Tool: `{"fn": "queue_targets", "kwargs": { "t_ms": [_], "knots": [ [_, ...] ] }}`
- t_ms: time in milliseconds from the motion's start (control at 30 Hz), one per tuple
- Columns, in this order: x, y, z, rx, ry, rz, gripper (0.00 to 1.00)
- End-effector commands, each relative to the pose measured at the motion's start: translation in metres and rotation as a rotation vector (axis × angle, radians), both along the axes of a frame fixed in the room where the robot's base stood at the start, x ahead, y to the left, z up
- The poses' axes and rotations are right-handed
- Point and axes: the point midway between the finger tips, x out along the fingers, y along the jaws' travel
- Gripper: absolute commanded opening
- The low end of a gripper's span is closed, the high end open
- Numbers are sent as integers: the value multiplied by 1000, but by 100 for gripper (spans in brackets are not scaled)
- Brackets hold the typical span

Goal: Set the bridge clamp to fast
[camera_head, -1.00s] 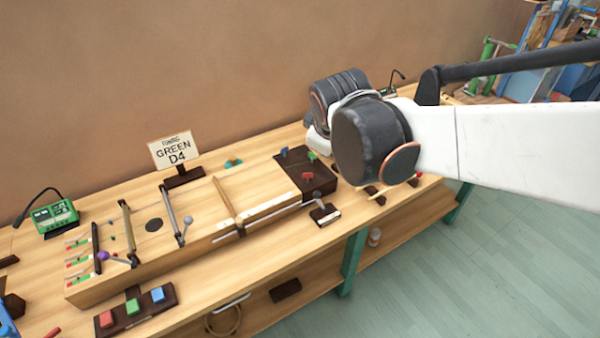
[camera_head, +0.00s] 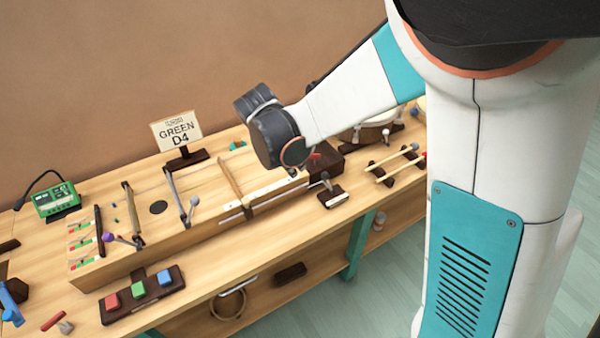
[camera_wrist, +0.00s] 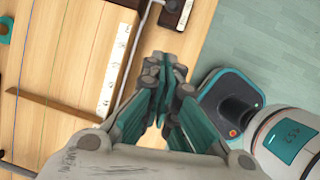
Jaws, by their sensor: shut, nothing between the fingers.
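The long wooden string box (camera_head: 95,278) lies along the bench. A slim wooden bridge bar (camera_head: 230,180) crosses it right of centre, and it also shows in the wrist view (camera_wrist: 50,106). A lever with a grey ball (camera_head: 194,201) and one with a purple ball (camera_head: 107,237) stand on the box's left half. No label shows which part is the bridge clamp. My gripper (camera_wrist: 166,68) is shut and empty, over the box's front edge beside the marked white strip (camera_wrist: 116,58). In the head view my wrist hides its fingers and part of the box's right end.
A sign (camera_head: 176,131) reading GREEN D4 stands behind the box. A green device (camera_head: 55,201) is at the left. A dark block with red, green and blue buttons (camera_head: 138,290) lies in front. A small dark block with a lever (camera_head: 331,195) and wooden rails (camera_head: 392,163) are at the right.

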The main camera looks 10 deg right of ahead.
Motion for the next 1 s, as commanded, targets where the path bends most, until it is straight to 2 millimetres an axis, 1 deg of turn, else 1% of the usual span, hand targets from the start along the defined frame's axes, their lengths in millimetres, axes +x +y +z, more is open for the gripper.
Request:
{"fn": "queue_targets", "kwargs": {
  "t_ms": [33, 100, 200, 533, 667, 767, 1000],
  "knots": [
    [-3, 1, -8, -16, 31, 28, 0],
    [-7, 1, -12, -32, 64, 56, 0],
    [-10, 2, -15, -43, 87, 76, 0],
    [-10, 1, -15, -44, 89, 79, 0],
    [-9, -1, -22, -44, 88, 77, 0],
    [-7, -6, -35, -44, 88, 77, 0],
    [1, -22, -79, -43, 87, 76, 0]
  ]
}}
